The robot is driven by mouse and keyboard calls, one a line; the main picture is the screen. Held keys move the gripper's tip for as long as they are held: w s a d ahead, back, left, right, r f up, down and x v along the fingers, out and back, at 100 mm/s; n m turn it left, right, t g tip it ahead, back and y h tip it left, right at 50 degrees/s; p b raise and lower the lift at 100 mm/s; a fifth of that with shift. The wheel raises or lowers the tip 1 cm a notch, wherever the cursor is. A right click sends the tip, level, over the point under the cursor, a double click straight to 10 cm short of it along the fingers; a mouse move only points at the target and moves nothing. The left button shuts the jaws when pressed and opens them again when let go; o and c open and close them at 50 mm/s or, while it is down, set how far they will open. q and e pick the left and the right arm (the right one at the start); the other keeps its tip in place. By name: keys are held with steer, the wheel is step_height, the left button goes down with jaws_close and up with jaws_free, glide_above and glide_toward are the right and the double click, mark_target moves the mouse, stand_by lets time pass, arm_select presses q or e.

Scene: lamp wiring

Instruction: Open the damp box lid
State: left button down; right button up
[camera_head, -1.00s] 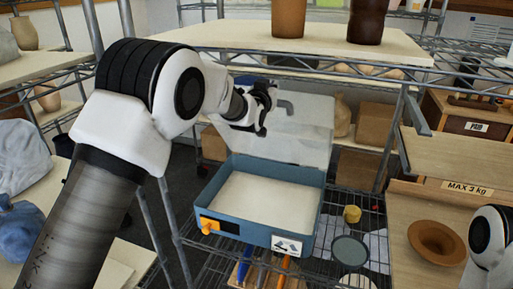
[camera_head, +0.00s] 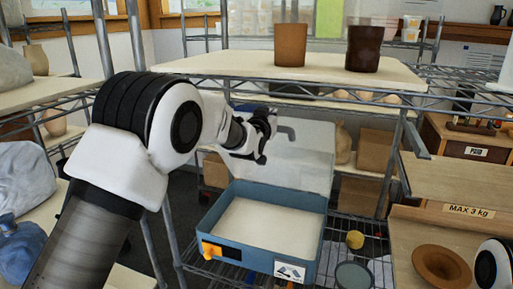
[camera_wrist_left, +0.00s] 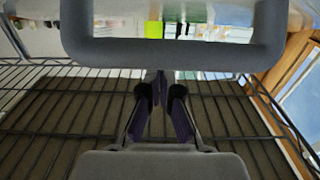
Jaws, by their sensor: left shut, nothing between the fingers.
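The damp box (camera_head: 262,253) is a blue open tray with a pale inside, on the wire shelf. Its translucent lid (camera_head: 305,165) stands raised at the back edge, leaning backward. A grey handle (camera_head: 288,132) shows at the lid's upper left. My left gripper (camera_head: 262,150) is beside the lid's upper left part, close to the handle, shut and empty. Its dark fingers (camera_wrist_left: 162,105) also show in the left wrist view, below a grey bar (camera_wrist_left: 170,55) that looks like the handle. I cannot tell whether they touch. My right gripper is out of view.
A board above holds a brown cup (camera_head: 291,45) and a dark cup (camera_head: 364,48). A wire rack post (camera_head: 394,155) stands right of the lid. A brown bowl (camera_head: 441,267) sits on the right shelf. A yellow object (camera_head: 354,239) lies right of the box.

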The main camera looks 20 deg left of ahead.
arm_select(q)
steer(key=s+a+f+b, duration=0.1)
steer(key=s+f+b, duration=0.25)
steer(key=s, duration=0.65)
steer(key=s+f+b, duration=0.2)
steer(key=s+b, duration=0.3)
steer(key=s, duration=0.4)
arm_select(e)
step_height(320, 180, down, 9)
arm_select(q)
steer(key=w+r+p, duration=0.1)
steer(key=w+p, duration=0.5)
steer(key=w, duration=0.8)
steer(key=shift+r, duration=0.35)
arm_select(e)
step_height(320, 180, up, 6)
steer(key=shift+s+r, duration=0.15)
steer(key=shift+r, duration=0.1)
arm_select(q)
steer(key=shift+d, duration=0.1)
